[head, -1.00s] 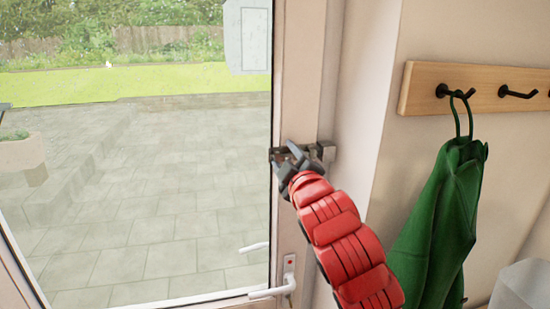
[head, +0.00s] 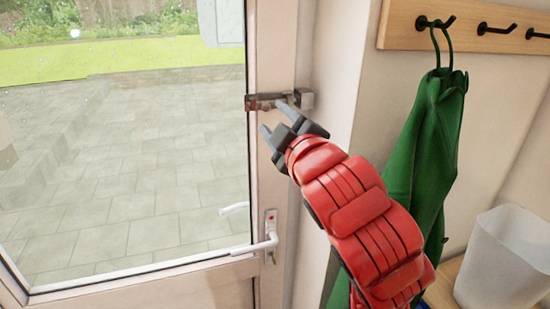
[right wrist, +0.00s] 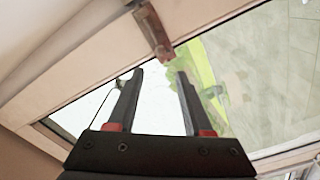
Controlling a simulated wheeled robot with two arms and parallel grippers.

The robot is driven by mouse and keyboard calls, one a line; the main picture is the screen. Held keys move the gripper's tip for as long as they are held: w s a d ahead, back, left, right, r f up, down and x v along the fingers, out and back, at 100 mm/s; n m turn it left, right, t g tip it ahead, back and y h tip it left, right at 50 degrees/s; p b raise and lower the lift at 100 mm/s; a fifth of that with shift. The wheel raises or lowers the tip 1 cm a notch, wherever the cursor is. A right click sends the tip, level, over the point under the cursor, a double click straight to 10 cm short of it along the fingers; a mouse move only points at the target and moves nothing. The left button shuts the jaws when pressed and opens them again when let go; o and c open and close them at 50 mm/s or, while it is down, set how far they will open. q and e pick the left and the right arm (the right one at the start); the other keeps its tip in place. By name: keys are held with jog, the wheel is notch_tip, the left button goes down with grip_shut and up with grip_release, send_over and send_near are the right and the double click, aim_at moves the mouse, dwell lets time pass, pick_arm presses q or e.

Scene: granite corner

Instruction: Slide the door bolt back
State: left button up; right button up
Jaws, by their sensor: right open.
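The door bolt (head: 266,101) is a small dark metal slide on the door's right stile, with a grey keeper block (head: 305,98) on the frame at its right end. In the right wrist view the bolt (right wrist: 153,30) lies beyond the fingertips. My right gripper (head: 276,117) is open and empty, just below the bolt, with its fingers pointing up and left. The gripper also shows in the right wrist view (right wrist: 160,72), with clear space between its fingers. Whether a finger touches the bolt cannot be told. My left gripper is not in view.
The white door handle (head: 258,246) with a key plate is below the bolt. A green garment (head: 430,150) hangs from a hook rail (head: 480,28) on the right wall. A white bin (head: 505,255) stands at lower right.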

jog(key=b+v, duration=0.6)
jog(key=v, duration=0.2)
jog(key=shift+a, duration=0.35)
